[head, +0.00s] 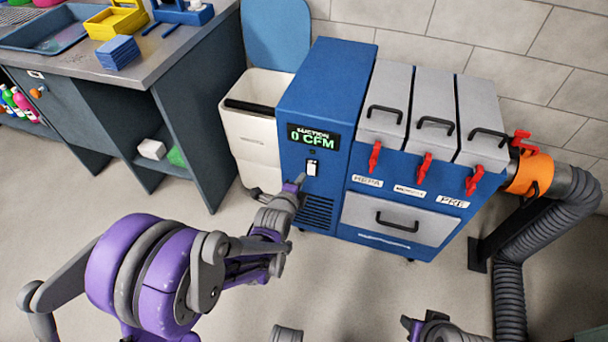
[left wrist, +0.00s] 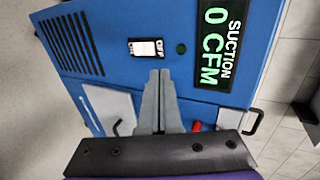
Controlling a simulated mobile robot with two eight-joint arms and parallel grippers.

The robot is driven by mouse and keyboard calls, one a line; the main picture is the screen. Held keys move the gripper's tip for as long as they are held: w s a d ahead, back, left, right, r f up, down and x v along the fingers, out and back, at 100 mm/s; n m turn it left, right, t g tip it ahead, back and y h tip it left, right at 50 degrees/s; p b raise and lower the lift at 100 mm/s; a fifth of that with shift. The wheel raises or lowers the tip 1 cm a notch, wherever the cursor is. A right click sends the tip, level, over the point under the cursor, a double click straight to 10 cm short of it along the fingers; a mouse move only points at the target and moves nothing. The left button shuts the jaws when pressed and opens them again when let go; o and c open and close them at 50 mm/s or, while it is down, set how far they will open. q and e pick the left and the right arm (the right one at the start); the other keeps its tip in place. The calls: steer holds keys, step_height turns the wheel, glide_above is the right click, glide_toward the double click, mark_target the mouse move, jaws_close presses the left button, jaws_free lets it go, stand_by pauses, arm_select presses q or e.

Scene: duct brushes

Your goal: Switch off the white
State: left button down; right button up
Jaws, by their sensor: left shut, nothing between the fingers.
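A white rocker switch (head: 312,167) sits on the front of the blue suction unit (head: 325,85), below a display (head: 313,138) reading "SUCTION 0 CFM". The switch also shows in the left wrist view (left wrist: 146,48), in a dark plate with small lettering that I cannot read surely. My left gripper (head: 298,182) is shut and empty, its tips just below and left of the switch in the head view. In the left wrist view the fingertips (left wrist: 159,75) are close to the switch; I cannot tell whether they touch. My right gripper (head: 408,323) shows only partly at the bottom edge.
Grey filter lids with black handles and red latches (head: 424,163) are right of the switch panel. An orange collar (head: 533,173) joins a grey hose (head: 510,290). A white bin (head: 250,125) stands left, beside a workbench (head: 180,45). The floor in front is clear.

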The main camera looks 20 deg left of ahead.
arm_select(q)
steer(key=s+r, duration=0.2)
steer(key=shift+s+r, duration=0.1)
steer(key=shift+s, duration=0.2)
arm_select(e)
steer(key=shift+s+r, duration=0.15)
steer(key=shift+r, duration=0.35)
arm_select(q)
steer(key=s+a+r+n+g, duration=0.15)
steer(key=s+n+g, duration=0.65)
steer(key=s+n, duration=1.55)
steer(key=s+r+m+p, duration=0.1)
steer(key=r+m+p, duration=0.1)
steer(key=r+p, duration=0.7)
steer(key=s+r+m+p, duration=0.2)
steer(key=r+m+p, duration=0.1)
steer(key=r+p, duration=0.7)
step_height(320, 180, up, 3)
steer(key=shift+s+r, duration=0.1)
steer(key=shift+s, duration=0.2)
arm_select(e)
step_height(320, 180, up, 22)
steer(key=w+t, duration=0.1)
steer(key=shift+w+f, duration=0.25)
steer(key=shift+w, duration=0.15)
